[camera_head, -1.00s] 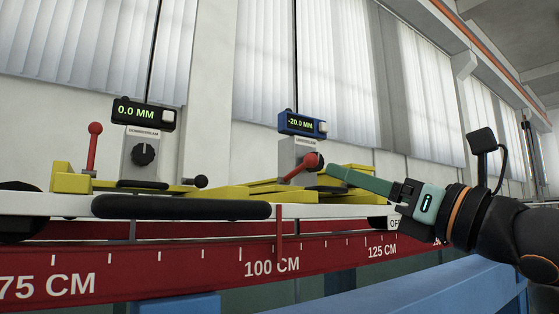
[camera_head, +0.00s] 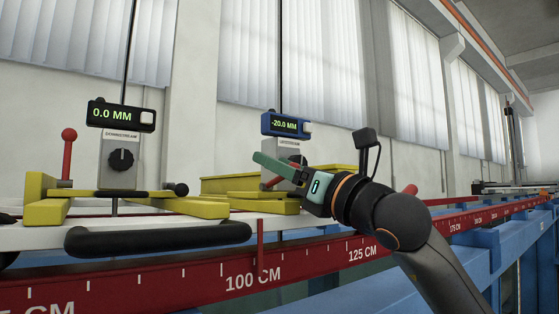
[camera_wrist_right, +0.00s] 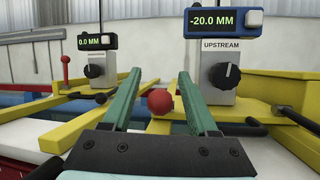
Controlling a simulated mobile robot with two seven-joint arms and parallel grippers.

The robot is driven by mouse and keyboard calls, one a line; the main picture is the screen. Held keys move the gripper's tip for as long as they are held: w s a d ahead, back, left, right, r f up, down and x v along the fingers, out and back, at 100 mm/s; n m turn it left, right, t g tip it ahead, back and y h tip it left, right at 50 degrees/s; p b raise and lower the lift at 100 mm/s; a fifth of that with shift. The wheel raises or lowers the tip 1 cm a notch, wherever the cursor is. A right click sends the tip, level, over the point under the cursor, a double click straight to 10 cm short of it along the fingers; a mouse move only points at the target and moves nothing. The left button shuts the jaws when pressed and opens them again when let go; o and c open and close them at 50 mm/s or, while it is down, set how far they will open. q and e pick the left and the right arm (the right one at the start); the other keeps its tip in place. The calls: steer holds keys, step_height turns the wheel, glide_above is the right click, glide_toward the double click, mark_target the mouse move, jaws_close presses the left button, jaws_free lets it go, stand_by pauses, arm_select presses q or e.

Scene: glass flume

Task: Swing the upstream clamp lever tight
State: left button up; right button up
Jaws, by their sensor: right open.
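The upstream clamp lever is a red rod (camera_head: 274,182) rising at a slant to the right; my gripper hides its knob in the head view. In the right wrist view its round red knob (camera_wrist_right: 160,101) appears centred between my two green fingers, with gaps on both sides. My right gripper (camera_wrist_right: 160,77) is open and empty; it also shows in the head view (camera_head: 267,164), in front of the upstream gauge post (camera_head: 290,147). The blue upstream display (camera_head: 285,124) reads -20.0 MM. My left gripper is not in view.
The downstream display (camera_head: 120,115) reads 0.0 MM, with an upright red lever (camera_head: 68,152) to its left. Yellow carriage bars (camera_head: 190,207) and a black handle (camera_head: 158,239) stand above the red scale rail (camera_head: 200,281). A red end (camera_head: 411,190) shows right of my arm.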

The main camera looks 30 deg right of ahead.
jaws_close()
stand_by(0.4)
stand_by(0.9)
